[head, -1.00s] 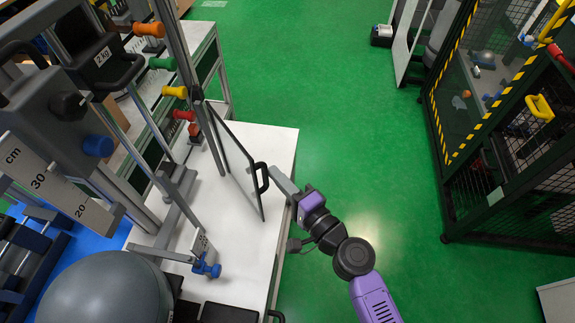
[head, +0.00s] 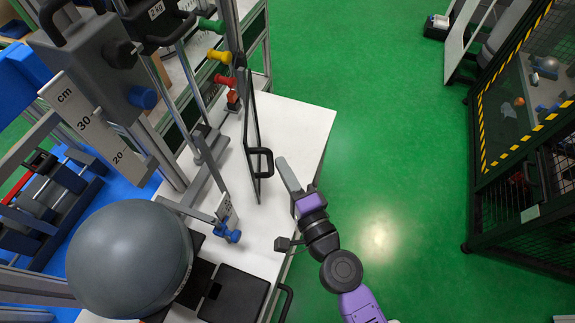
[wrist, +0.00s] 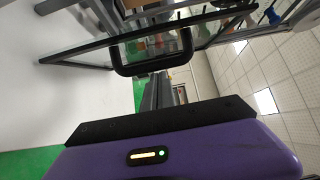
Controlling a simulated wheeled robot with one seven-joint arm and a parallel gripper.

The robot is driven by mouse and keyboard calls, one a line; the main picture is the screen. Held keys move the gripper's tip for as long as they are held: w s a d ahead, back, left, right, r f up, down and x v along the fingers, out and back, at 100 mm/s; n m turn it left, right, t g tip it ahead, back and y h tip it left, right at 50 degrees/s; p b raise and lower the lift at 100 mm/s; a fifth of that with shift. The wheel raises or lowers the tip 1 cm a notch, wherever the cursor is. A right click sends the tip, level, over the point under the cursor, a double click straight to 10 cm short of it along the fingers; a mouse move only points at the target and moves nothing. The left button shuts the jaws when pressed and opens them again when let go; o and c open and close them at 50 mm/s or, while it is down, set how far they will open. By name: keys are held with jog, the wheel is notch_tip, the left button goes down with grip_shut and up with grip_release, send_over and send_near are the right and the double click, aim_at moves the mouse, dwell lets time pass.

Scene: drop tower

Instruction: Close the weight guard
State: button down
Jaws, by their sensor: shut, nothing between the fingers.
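The weight guard (head: 251,130) is a clear panel in a dark frame, upright beside the drop tower and hinged at its far edge. In the head view it is nearly edge-on and stands out from the tower over the white table. Its black handle (head: 265,163) faces my gripper. The handle also shows at the top middle of the wrist view (wrist: 153,70). My gripper (head: 284,165) is shut and empty, just right of the handle. Contact between them cannot be told.
The white table (head: 305,130) holds the tower. A grey ball (head: 128,258) and black pads (head: 232,297) are at the near left. Coloured knobs (head: 218,54) line the tower rail. Green floor (head: 400,150) is clear on the right, up to a mesh cage (head: 515,190).

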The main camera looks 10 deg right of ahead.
jog(key=shift+s+a+m+h, duration=0.1)
jog(key=shift+a+m+h, duration=0.2)
jog(key=shift+a+h, duration=0.2)
jog(key=shift+a+m+h+p, duration=0.3)
jog(key=shift+a+h, duration=0.1)
jog(key=shift+a, duration=0.3)
jog(key=a+p, duration=0.3)
jog(key=a, duration=0.5)
jog(key=shift+w+a+r, duration=0.2)
jog(key=s+d+m+h+b, duration=0.1)
jog(key=s+d+h, duration=0.1)
jog(key=s, duration=0.6)
jog(key=shift+d+f+t+b, duration=0.25)
jog(key=shift+d+t+b, duration=0.1)
jog(key=shift+d, duration=0.35)
